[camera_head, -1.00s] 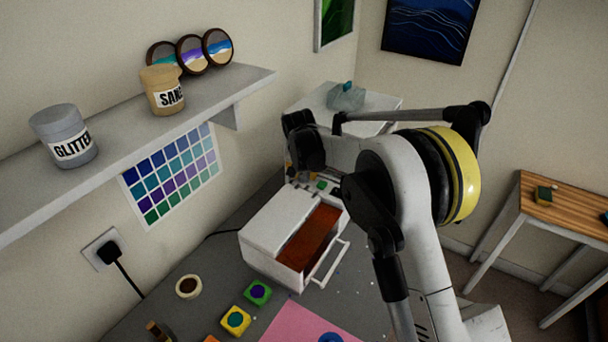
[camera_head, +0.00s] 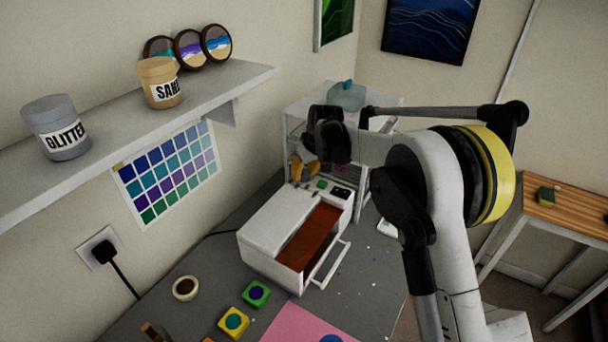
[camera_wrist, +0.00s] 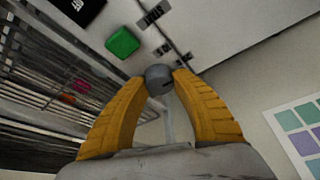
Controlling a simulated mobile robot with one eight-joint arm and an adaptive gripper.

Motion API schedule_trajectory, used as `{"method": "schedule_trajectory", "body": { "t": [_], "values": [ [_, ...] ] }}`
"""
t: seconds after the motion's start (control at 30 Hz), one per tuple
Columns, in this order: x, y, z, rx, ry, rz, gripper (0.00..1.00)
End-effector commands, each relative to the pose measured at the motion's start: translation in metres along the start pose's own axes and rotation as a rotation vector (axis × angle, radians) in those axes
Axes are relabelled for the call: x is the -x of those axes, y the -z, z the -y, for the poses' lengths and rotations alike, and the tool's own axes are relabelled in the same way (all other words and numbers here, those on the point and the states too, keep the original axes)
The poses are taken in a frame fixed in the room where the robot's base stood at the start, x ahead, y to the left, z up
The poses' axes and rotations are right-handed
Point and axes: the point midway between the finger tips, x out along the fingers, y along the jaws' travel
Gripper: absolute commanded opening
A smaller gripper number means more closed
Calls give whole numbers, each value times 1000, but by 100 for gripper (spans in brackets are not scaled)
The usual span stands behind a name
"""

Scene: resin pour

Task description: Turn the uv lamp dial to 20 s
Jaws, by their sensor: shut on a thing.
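The uv lamp is a white box (camera_head: 262,222) on the grey table, its drawer open and showing an orange-brown inside. Its control panel has a green button (camera_head: 321,184) and a dark display (camera_head: 341,192); in the wrist view they show as a green button (camera_wrist: 122,42) and a black display (camera_wrist: 80,8). The small grey dial (camera_wrist: 157,80) sits between the yellow fingertips of my gripper (camera_wrist: 164,79), which is shut on it. In the head view my gripper (camera_head: 298,170) is at the lamp's far end. The dial's setting is not readable.
A wire rack (camera_wrist: 45,80) stands close beside the gripper in the wrist view. A shelf (camera_head: 130,135) with jars juts out at left.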

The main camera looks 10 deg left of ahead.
Motion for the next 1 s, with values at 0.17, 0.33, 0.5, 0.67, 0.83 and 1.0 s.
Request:
{"method": "schedule_trajectory", "body": {
  "t": [0.17,0.33,0.5,0.67,0.83,1.0],
  "values": [
    [-1,-1,0,45,19,2,2],
    [-1,-1,0,62,26,2,2],
    [-1,-1,0,64,27,2,2],
    [-1,-1,0,63,26,2,2],
    [-1,-1,0,63,26,2,55],
    [0,0,0,63,26,1,55]
  ]
}}
